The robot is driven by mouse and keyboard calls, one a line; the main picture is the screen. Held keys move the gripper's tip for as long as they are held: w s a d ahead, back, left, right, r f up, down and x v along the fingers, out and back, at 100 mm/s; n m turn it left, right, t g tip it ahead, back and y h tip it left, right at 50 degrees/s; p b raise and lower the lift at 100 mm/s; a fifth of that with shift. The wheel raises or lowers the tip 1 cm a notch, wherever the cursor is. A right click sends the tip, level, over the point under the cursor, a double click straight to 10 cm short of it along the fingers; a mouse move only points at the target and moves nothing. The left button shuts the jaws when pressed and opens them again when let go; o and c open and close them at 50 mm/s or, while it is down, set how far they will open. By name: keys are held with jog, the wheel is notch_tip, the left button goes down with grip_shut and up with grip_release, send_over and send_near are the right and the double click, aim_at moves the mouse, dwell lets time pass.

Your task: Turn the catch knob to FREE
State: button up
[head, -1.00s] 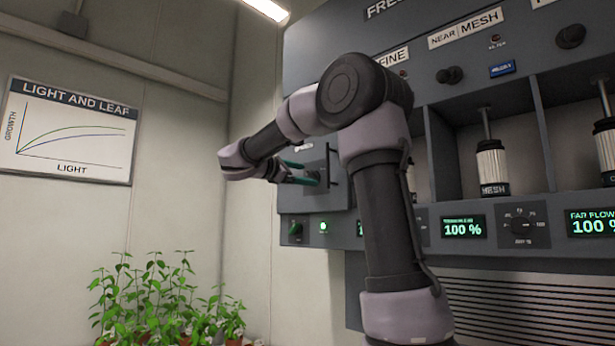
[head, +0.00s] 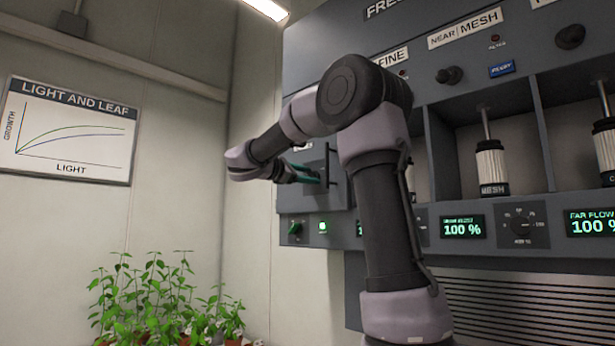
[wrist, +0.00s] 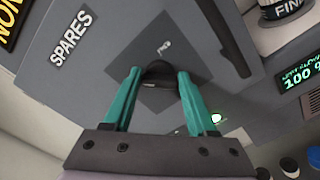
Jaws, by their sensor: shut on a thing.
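The catch knob (wrist: 160,75) is a dark round knob on a square darker plate, set in the grey SPARES door (wrist: 100,72). The plate looks tilted in the wrist view. A small pale mark above the knob is too small to read. My gripper (wrist: 160,80) has its two teal fingers shut on the knob, one on each side. In the head view my gripper (head: 311,174) is at the grey door (head: 338,192) on the cabinet's left end. The knob is mostly hidden there by the fingers.
A dark bar handle (wrist: 222,38) stands on the door beside the knob. Cartridge bays and 100 % displays (head: 462,229) lie to the right. Plants (head: 160,305) stand lower left.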

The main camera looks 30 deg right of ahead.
jog(key=m, duration=0.4)
jog(key=shift+f, duration=0.1)
jog(key=shift+f+m, duration=0.15)
jog(key=shift+m, duration=3.25)
jog(key=shift+f+m, duration=0.15)
jog(key=shift+m, duration=3.25)
jog(key=o, duration=1.4)
jog(key=shift+c, duration=0.2)
